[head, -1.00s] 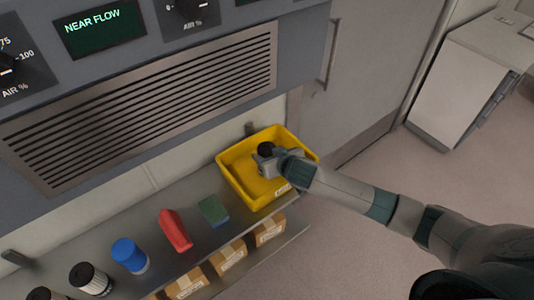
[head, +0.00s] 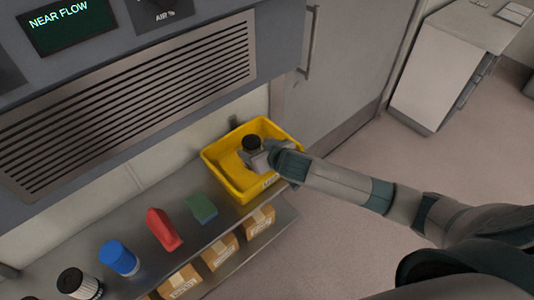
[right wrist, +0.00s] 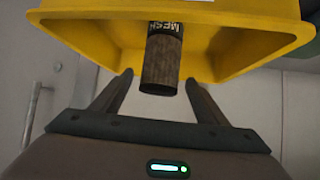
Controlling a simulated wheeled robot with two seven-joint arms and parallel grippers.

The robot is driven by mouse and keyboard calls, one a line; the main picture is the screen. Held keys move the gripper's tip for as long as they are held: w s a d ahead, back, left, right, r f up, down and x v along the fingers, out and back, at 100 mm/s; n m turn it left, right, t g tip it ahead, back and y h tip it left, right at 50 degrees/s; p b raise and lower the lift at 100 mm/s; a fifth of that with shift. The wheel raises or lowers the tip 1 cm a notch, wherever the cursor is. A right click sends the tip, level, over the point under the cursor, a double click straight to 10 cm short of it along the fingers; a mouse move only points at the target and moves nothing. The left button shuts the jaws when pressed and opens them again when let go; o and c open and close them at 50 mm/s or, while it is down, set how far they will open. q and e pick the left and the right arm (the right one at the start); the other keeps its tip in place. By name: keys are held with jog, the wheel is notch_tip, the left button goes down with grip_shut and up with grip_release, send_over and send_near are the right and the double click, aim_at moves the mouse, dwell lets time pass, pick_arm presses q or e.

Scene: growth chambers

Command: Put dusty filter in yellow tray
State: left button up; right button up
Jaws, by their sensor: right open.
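The yellow tray (head: 222,177) sits at the right end of the metal shelf in the head view; its wall also shows in the right wrist view (right wrist: 108,35). The dusty filter (head: 251,142), a cylinder with a black top, is inside the tray. In the right wrist view the filter (right wrist: 162,68) shows a brown, dirty side and a label reading MESH. My right gripper (head: 256,157) reaches into the tray from the right. Its fingers are open, one on each side of the filter with gaps. Whether the filter rests on the tray floor is unclear. My left gripper is out of view.
Along the metal shelf (head: 183,240) stand a green block (head: 202,208), a red object (head: 163,230), a blue-topped cylinder (head: 119,258) and a black-topped white filter (head: 78,284). Cardboard boxes (head: 221,252) sit below. A vented panel (head: 130,103) overhangs behind.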

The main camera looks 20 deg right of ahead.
jog(key=b+v, duration=0.1)
jog(key=v, duration=0.7)
jog(key=shift+r, duration=0.15)
jog(key=shift+s, duration=0.2)
